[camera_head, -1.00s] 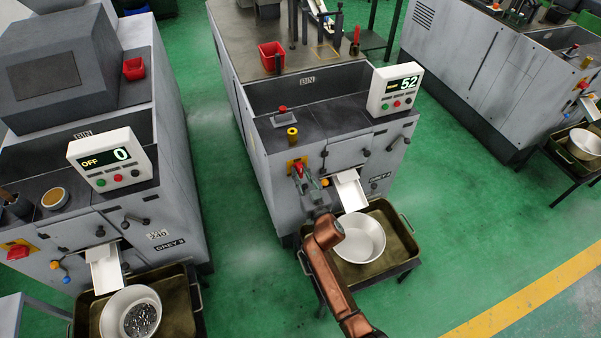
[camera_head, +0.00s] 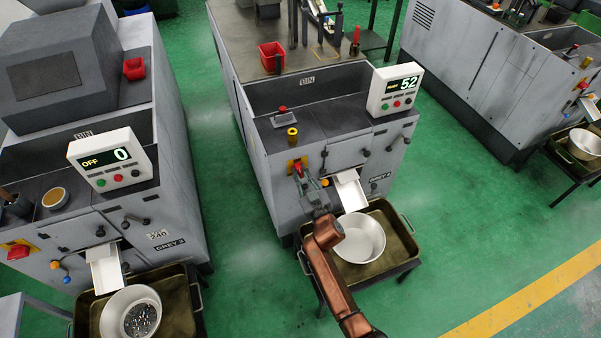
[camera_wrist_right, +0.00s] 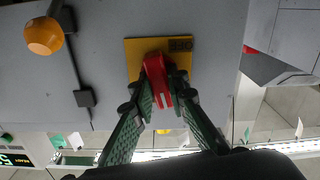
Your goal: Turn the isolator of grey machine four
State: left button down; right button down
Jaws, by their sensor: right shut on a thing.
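Grey machine four (camera_head: 290,185) stands in the middle of the head view, with the plate "GREY 4" on its front. Its isolator is a red handle (camera_wrist_right: 157,76) on a yellow plate (camera_wrist_right: 183,47), at the front left corner of the machine. My right gripper (camera_wrist_right: 163,92) is shut on the red handle, one finger on each side, in the right wrist view. In the head view the right gripper (camera_head: 301,177) sits at the isolator and partly hides it. The machine's display (camera_head: 396,88) reads 52. My left gripper is not in view.
A white chute (camera_head: 349,189) and a bowl (camera_head: 360,239) on a tray stand close to the right of my arm. An orange knob (camera_wrist_right: 44,36) sits near the isolator. Grey machine three (camera_head: 170,215), showing OFF and 0, stands at left. Green floor between them is clear.

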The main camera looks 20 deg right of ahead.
jog(key=n, duration=0.3)
jog(key=shift+f+n, duration=0.1)
jog(key=shift+n, duration=0.2)
jog(key=n, duration=0.3)
jog(key=shift+n, duration=0.3)
jog(key=shift+n+b, duration=0.3)
jog(key=shift+n, duration=0.2)
jog(key=n, duration=0.3)
jog(key=shift+a+f+n+b, duration=0.1)
jog(key=shift+n+b, duration=0.2)
jog(key=n, duration=0.3)
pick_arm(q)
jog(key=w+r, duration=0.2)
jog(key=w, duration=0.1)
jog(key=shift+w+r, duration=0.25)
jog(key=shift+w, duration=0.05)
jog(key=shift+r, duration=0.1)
pick_arm(e)
jog(key=shift+n, duration=0.4)
